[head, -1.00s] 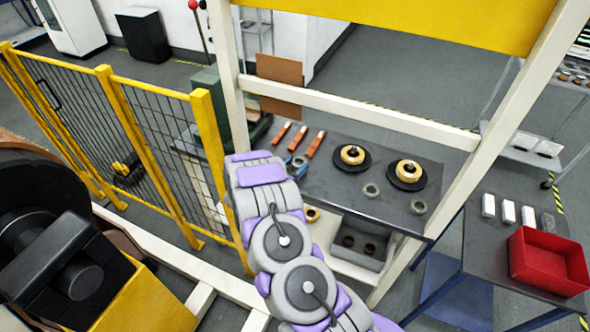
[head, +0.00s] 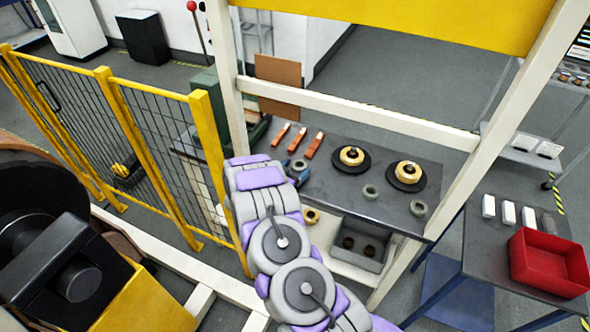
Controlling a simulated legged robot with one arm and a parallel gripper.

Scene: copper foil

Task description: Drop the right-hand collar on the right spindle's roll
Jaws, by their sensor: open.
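Two rolls stand on black discs on the dark bench. The left spindle's roll (head: 351,156) and the right spindle's roll (head: 408,172) are golden, each with a dark spindle tip in the middle. The right-hand collar (head: 418,207) is a small grey ring lying on the bench in front of the right roll. Another grey collar (head: 370,191) lies in front of the left roll. My gripper (head: 301,172) is bluish, small and partly hidden by my arm. It is open at the bench's left part, well left of both rolls. A grey ring-like shape shows right by it; I cannot tell if they touch.
Several copper-coloured bars (head: 299,140) lie at the bench's back left. A grey bin (head: 362,240) with dark rings sits below the front edge. White frame posts and a crossbar (head: 360,107) surround the bench. A red tray (head: 548,262) is on the right table.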

